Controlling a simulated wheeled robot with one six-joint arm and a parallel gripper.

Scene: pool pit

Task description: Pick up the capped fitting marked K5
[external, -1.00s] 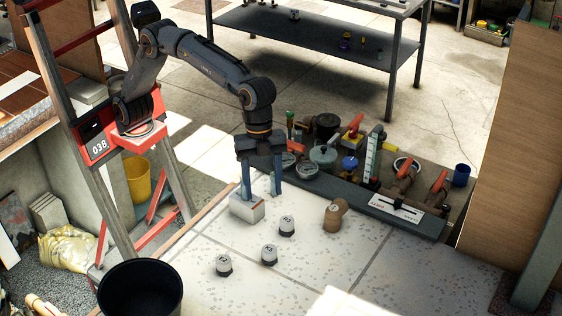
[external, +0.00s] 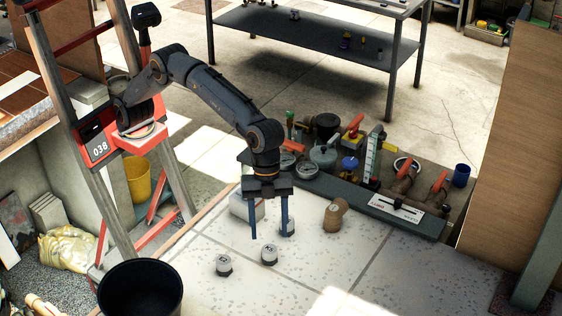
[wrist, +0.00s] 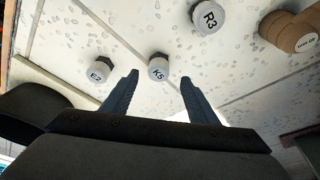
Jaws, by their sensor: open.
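The capped fitting marked K5 (wrist: 158,68) has a light grey cap on a dark base and stands upright on the pale tiled slab. In the wrist view it appears between my open fingertips (wrist: 158,79), slightly beyond them. In the external view this appears to be the middle fitting (external: 269,255), with my empty gripper (external: 269,236) above and just behind it. A similar fitting marked E2 (wrist: 100,69) stands to its left. Another, marked R3 (wrist: 209,17), stands to its right and is partly hidden by a finger in the external view.
A brown elbow fitting (external: 334,216) stands right of the gripper. A whitish block (external: 240,208) lies behind the fingers. A black bucket (external: 140,290) is at front left. A board of valves and gauges (external: 395,215) lines the back edge. The slab's front right is clear.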

